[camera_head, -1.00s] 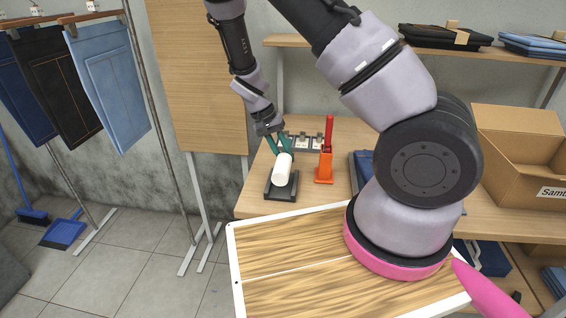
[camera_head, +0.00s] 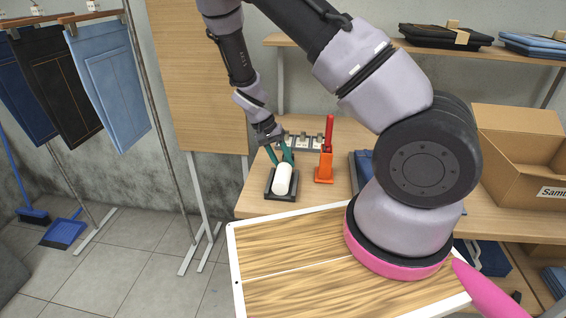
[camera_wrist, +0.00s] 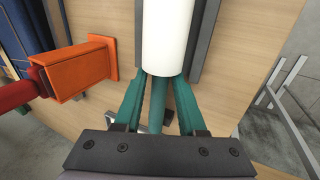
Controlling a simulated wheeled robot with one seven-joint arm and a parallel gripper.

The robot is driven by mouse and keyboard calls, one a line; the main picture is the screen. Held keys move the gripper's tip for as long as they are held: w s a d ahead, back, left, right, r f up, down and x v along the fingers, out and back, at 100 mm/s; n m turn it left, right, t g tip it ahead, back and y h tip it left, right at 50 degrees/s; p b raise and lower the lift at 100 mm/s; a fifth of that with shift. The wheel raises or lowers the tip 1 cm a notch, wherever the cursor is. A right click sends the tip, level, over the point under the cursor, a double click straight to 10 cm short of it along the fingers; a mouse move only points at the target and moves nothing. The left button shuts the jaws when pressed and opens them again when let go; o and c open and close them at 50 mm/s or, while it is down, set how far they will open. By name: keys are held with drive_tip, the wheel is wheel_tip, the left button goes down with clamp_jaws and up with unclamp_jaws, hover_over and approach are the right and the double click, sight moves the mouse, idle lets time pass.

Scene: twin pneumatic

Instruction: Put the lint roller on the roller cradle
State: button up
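The lint roller has a white cylinder (camera_head: 283,179) and a teal handle, seen in the wrist view (camera_wrist: 158,100). Its cylinder lies within the outline of the dark roller cradle (camera_head: 269,190), whose side walls flank it in the wrist view (camera_wrist: 198,40). I cannot tell whether the roller bears fully on the cradle. My gripper (camera_head: 281,158) has green fingers that straddle the handle just behind the cylinder, also in the wrist view (camera_wrist: 161,82).
An orange holder (camera_head: 324,167) with a red-handled tool stands close right of the cradle. A grey rack (camera_head: 303,142) is behind. A wood-grained board with a white rim (camera_head: 233,262) is in front. A cardboard box (camera_head: 515,150) stands at the right.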

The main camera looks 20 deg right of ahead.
drive_tip(key=v, duration=1.2)
drive_tip(key=shift+r, duration=0.15)
drive_tip(key=s+d+r+t+y, duration=0.2)
drive_tip(key=s+d+r, duration=0.1)
drive_tip(key=r, duration=0.6)
drive_tip(key=s+d+r+t+y, duration=0.1)
drive_tip(key=s+d+r+y, duration=0.2)
drive_tip(key=r, duration=0.5)
drive_tip(key=s+d+r+t+y, duration=0.2)
drive_tip(key=s+r, duration=0.2)
drive_tip(key=r, duration=0.5)
drive_tip(key=s+d+r+t, duration=0.2)
drive_tip(key=s+r+t, duration=0.1)
drive_tip(key=s+r, duration=0.2)
drive_tip(key=s, duration=0.2)
drive_tip(key=shift+s+t+h, duration=0.4)
